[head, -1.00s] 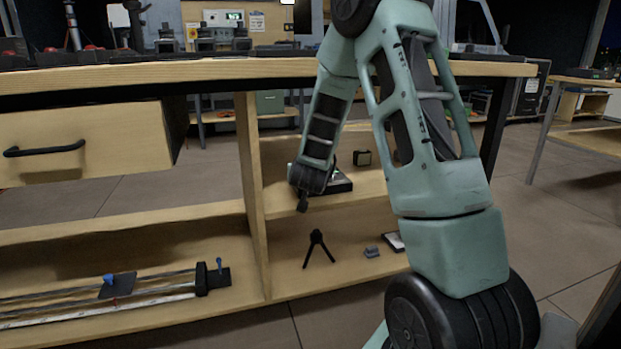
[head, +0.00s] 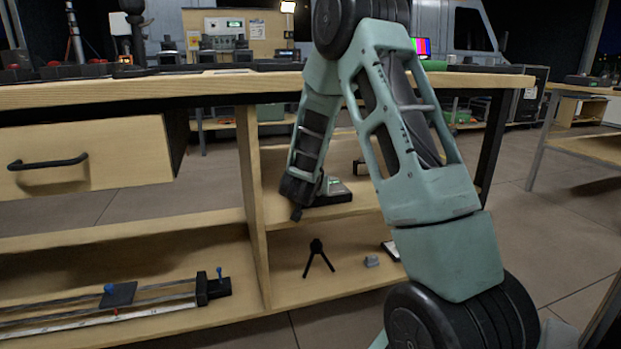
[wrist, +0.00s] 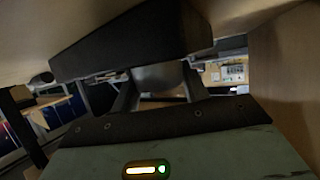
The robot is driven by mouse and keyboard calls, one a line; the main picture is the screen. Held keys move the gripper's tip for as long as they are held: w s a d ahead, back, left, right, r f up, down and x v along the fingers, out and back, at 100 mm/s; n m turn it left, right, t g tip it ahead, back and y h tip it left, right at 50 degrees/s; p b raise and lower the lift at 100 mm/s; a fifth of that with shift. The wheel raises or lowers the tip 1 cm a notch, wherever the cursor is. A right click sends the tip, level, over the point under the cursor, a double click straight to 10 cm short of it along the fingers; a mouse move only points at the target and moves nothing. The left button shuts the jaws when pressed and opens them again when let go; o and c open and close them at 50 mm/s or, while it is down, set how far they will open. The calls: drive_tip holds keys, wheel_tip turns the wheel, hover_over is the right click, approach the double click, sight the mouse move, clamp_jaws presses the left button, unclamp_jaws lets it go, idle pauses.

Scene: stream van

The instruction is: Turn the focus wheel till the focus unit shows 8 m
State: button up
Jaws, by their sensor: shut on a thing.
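A dark unit with a pale face (head: 335,188) lies on the upper shelf under the table, probably the focus unit. My gripper (head: 297,212) points down beside its left end. In the wrist view a dark slab (wrist: 130,42), probably the same unit, fills the top. My two fingers (wrist: 158,92) are on either side of a grey rounded part (wrist: 156,76), apparently the focus wheel, and are shut on it. No metre reading can be made out in either view.
A wooden upright (head: 252,190) stands close left of my gripper. The tabletop (head: 200,90) is above it. On the lower shelf are a small black tripod (head: 317,256), a small grey block (head: 371,261) and, left of the upright, a slider rail (head: 120,297). A drawer (head: 130,150) hangs left.

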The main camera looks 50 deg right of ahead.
drive_tip(key=m+g+p, duration=0.1)
drive_tip(key=p, duration=0.1)
drive_tip(key=m+g+h+p, duration=0.1)
drive_tip(key=shift+r+p, duration=0.3)
drive_tip(key=shift+p, duration=0.1)
drive_tip(key=shift+f+m+g+h+p, duration=0.1)
drive_tip(key=shift+m+g+h+p, duration=0.2)
drive_tip(key=shift+m+g+p, duration=0.3)
drive_tip(key=shift+f, duration=0.2)
drive_tip(key=o, duration=1)
wheel_tip(320, 180, up, 10)
drive_tip(key=p, duration=0.4)
drive_tip(key=shift+p, duration=0.4)
